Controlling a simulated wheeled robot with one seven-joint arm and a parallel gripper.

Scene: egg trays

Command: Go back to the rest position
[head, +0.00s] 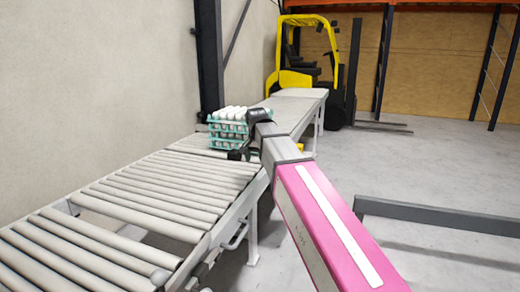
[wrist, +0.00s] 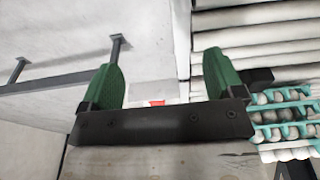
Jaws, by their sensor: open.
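A stack of teal egg trays (head: 222,137) with white eggs (head: 231,113) on top stands on the roller conveyor in the head view. In the wrist view, the tray stack (wrist: 290,133) shows at the right edge, partly cut off. My gripper (wrist: 160,65) has two green fingers spread wide apart with nothing between them. The trays lie outside the fingers, to the right. In the head view, my arm reaches to just right of the stack, and its end partly hides the stack's right side.
The roller conveyor (head: 140,195) runs along the wall at left. A grey table (head: 293,108) continues behind the stack, with a yellow forklift (head: 290,79) beyond. A dark low rail (head: 440,214) stands at right. Open floor lies between.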

